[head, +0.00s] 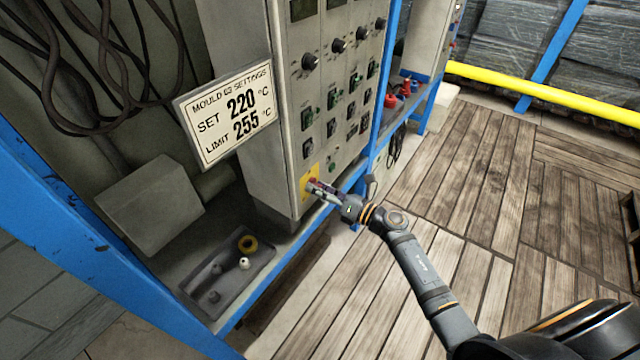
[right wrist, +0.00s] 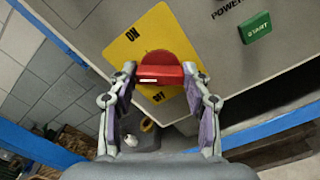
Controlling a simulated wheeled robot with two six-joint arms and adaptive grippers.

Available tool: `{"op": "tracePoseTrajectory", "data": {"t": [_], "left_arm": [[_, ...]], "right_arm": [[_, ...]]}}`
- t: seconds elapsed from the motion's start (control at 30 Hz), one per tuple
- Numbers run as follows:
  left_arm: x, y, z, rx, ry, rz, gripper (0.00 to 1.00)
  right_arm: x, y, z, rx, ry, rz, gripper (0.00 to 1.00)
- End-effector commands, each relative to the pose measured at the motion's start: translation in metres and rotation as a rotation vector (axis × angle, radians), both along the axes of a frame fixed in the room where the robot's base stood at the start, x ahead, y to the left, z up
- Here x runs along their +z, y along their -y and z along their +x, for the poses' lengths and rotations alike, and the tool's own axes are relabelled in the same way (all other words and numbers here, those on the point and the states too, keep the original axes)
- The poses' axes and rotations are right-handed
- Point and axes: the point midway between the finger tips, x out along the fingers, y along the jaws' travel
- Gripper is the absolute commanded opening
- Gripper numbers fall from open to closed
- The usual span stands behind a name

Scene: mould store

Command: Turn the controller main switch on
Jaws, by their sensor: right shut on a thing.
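The controller (head: 285,110) is a tall grey cabinet with rows of knobs and switches. The yellow plate also shows low on the cabinet in the head view (head: 304,192). My right gripper (right wrist: 160,76) is shut on the red handle, one finger at each end; in the head view it reaches the plate from the right (head: 318,188). My left gripper is not in view.
A sign (head: 228,113) reading SET 220, LIMIT 255 stands left of the panel. A green START button (right wrist: 256,27) is right of the plate. A grey tray (head: 206,290) with small parts lies on the blue-edged shelf. Wooden floor is open at the right.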

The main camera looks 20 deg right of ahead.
Motion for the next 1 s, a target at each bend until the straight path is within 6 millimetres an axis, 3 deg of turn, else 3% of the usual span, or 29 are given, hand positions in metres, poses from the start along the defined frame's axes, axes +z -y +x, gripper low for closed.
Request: {"op": "tracePoseTrajectory", "data": {"t": [0.5,1.0], "left_arm": [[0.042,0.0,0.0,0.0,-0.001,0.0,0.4],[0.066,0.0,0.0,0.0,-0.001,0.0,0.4]], "right_arm": [[0.003,0.001,0.0,-0.002,-0.301,0.383,0.17],[0.0,0.001,0.0,-0.002,-0.52,0.664,0.17]]}}
